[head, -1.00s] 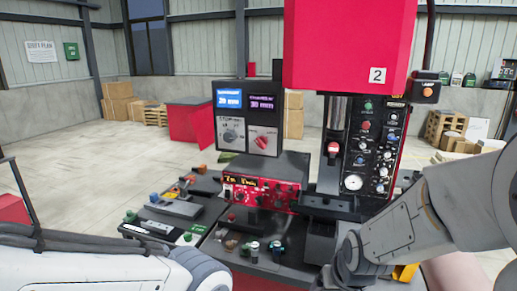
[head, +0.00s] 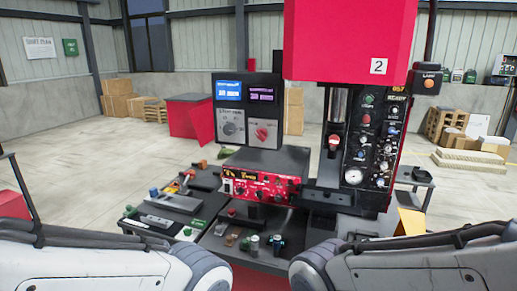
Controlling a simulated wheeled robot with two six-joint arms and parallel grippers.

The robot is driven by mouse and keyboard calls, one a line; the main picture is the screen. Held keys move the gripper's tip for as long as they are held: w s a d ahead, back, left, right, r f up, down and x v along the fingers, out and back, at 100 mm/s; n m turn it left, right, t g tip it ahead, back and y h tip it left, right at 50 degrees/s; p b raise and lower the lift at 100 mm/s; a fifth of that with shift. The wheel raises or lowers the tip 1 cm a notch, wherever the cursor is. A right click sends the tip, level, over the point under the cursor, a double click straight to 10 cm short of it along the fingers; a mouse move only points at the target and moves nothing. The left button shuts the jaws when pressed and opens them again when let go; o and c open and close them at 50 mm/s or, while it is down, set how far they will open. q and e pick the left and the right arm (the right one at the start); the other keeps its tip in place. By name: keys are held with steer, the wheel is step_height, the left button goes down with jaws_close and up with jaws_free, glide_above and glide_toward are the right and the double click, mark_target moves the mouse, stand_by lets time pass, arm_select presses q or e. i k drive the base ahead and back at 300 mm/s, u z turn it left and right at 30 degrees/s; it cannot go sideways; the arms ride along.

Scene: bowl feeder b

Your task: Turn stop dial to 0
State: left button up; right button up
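A dark control box (head: 248,110) stands at the middle back of the bench. It has a blue display (head: 229,90) and a purple display (head: 262,94) over a grey dial (head: 230,128) and a red dial (head: 262,133). The dial labels and exact pointer settings are too small to read, so I cannot tell which is the stop dial. My two arms come in low from the left and right, below the panels. Neither gripper shows, and nothing touches the dials.
A red control strip (head: 262,185) with small knobs sits below the box. The tall red press head (head: 348,40) and its dark button panel (head: 372,140) stand to the right. Small tools and coloured parts lie on the front bench (head: 165,218). Space before the box is clear.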

mark_target(228, 128)
steer(key=z, duration=1.35)
steer(key=i, duration=0.75)
steer(key=u, duration=2.5)
